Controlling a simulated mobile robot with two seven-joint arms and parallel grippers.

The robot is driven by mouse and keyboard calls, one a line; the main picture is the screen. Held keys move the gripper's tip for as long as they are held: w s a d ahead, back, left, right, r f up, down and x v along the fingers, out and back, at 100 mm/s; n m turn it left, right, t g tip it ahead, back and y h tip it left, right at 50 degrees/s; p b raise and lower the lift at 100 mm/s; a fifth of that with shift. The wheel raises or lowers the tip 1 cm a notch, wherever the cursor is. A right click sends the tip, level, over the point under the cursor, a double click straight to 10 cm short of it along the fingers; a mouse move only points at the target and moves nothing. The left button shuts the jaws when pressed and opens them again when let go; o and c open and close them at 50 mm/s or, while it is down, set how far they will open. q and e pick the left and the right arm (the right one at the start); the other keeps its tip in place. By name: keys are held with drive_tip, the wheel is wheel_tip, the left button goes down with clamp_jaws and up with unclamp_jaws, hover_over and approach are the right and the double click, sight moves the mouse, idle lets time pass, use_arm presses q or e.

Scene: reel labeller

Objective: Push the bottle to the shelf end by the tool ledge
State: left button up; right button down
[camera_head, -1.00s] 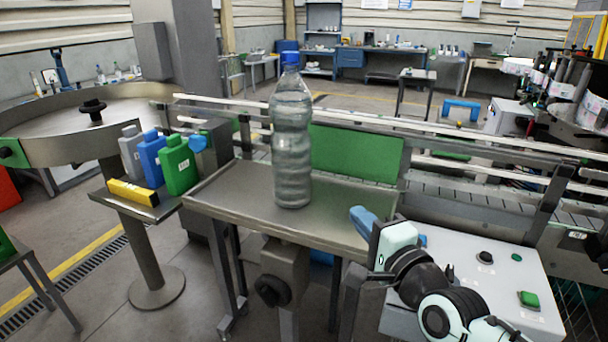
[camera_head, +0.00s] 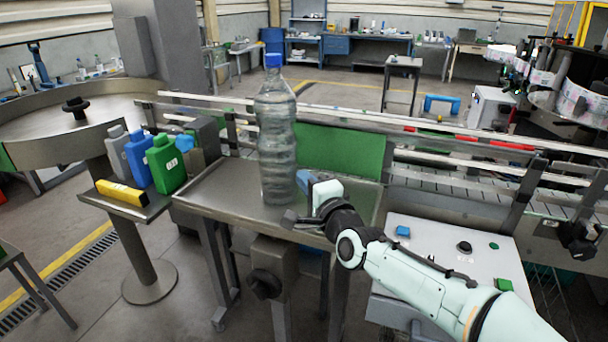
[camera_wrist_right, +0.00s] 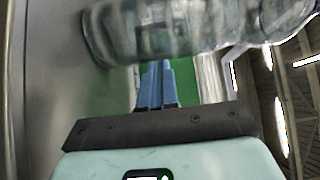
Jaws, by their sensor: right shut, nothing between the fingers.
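The tool ledge (camera_head: 150,207) adjoins the shelf's left end. My right gripper (camera_head: 304,180) has its blue fingers shut and empty, at the right side of the bottle, low near the shelf. In the right wrist view the bottle (camera_wrist_right: 160,28) lies across the top of the picture, just beyond the closed fingers (camera_wrist_right: 155,85). Whether they touch it I cannot tell. My left gripper is not in view.
On the ledge stand a grey, a blue and a green jug (camera_head: 166,164) and a yellow box (camera_head: 122,192). A green panel (camera_head: 343,150) and the conveyor rails (camera_head: 450,140) run behind the shelf.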

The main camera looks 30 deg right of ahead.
sight(279, 176)
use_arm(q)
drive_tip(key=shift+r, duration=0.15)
use_arm(e)
drive_tip(key=shift+w+a, duration=0.15)
drive_tip(key=shift+w, duration=0.15)
drive_tip(key=w+a+p, duration=0.4)
drive_tip(key=shift+w+r, duration=0.1)
drive_tip(key=shift+r, duration=0.15)
drive_tip(key=w+a+p, duration=0.1)
drive_tip(key=w+a, duration=0.1)
drive_tip(key=w+a+p, duration=0.1)
drive_tip(key=w, duration=0.1)
drive_tip(key=w+a+p, duration=0.1)
drive_tip(key=w+a, duration=0.1)
drive_tip(key=shift+w+a+f, duration=0.1)
drive_tip(key=shift+w+a, duration=0.2)
drive_tip(key=shift+w, duration=0.1)
drive_tip(key=shift+w+a+f, duration=0.1)
drive_tip(key=shift+w+f, duration=0.1)
drive_tip(key=shift+w, duration=0.1)
drive_tip(key=shift+s, duration=0.2)
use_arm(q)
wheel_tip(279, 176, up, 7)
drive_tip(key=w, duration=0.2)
use_arm(e)
drive_tip(key=shift+w, duration=0.1)
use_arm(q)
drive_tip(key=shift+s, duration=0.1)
